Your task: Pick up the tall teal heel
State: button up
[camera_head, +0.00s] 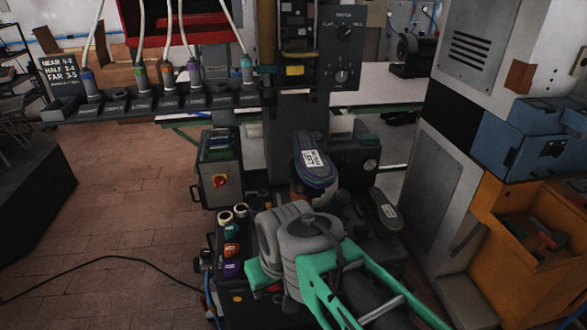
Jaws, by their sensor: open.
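I cannot surely pick out the tall teal heel. Small coloured pieces stand in a column at the machine's left front: a cream-topped one (226,216), an orange-and-teal one (231,231), an orange one (231,250) and a purple one (232,268). Their heights are hard to judge. My grey and green arm reaches in from the bottom right and covers part of the machine's front. My gripper's fingers do not show.
A purple-edged shoe sole (314,165) sits sole-up on the machine. Another sole (384,210) lies to its right. A rack (115,105) holds several hosed tools at upper left. A cable crosses the floor.

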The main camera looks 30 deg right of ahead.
aim_at(232, 230)
jog(key=u, duration=0.25)
jog(key=i, duration=0.25)
jog(key=u, duration=1)
jog(key=i, duration=0.75)
jog(key=u, duration=0.55)
jog(key=i, duration=1.65)
jog(key=z, duration=1.55)
jog(key=i, duration=0.5)
jog(key=z, duration=0.5)
